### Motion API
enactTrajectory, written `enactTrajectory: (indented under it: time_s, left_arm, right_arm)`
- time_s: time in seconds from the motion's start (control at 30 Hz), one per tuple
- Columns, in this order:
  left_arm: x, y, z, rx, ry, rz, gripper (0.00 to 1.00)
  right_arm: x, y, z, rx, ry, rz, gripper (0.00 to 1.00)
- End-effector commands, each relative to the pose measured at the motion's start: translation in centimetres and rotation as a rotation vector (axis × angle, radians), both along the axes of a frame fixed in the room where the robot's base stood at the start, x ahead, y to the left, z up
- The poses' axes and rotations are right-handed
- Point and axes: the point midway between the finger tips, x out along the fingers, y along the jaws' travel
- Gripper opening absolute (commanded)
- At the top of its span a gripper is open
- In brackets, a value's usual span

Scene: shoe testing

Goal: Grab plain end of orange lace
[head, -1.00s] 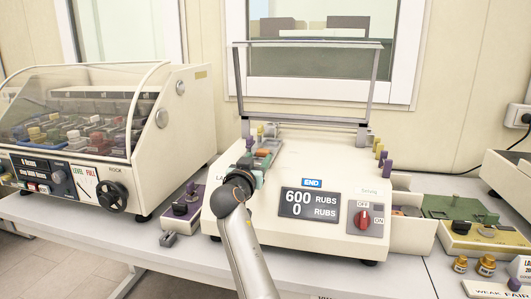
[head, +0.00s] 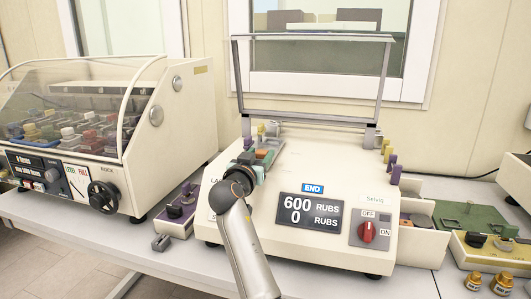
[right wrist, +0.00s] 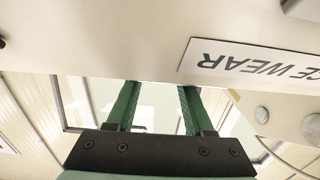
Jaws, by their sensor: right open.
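The white lace wear machine (head: 300,175) stands mid-table in the head view, its display reading 600 and 0 RUBS. My right gripper (head: 266,152) is over the left part of its top, mostly hidden by my own wrist. In the right wrist view its two green fingers (right wrist: 158,92) are apart, with nothing seen between them. That view also shows the machine's white face with an upside-down LACE WEAR label (right wrist: 255,62). A small orange patch shows beside the gripper in the head view; I cannot tell whether it is the orange lace or which end. My left gripper is not in view.
A raised clear cover frame (head: 310,113) stands behind the machine top. Purple and yellow pegs (head: 396,174) line its right side. A covered tester (head: 100,130) stands left, with a small purple block (head: 180,208) between. An open drawer (head: 415,222) juts out right.

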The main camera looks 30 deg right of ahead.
Motion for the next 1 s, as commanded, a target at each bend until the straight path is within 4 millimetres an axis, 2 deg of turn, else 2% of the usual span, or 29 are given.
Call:
enactTrajectory:
  time_s: [0.37,0.8,1.0]
  left_arm:
    - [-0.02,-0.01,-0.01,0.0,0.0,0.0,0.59]
    - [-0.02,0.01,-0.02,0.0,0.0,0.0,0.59]
    - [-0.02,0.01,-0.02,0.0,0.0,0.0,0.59]
  right_arm:
    - [0.0,0.21,-0.04,0.001,0.001,-0.001,0.51]
    - [0.0,0.18,-0.05,0.001,0.001,-0.001,0.02]
    - [-0.01,0.18,-0.04,0.001,0.001,-0.001,0.0]
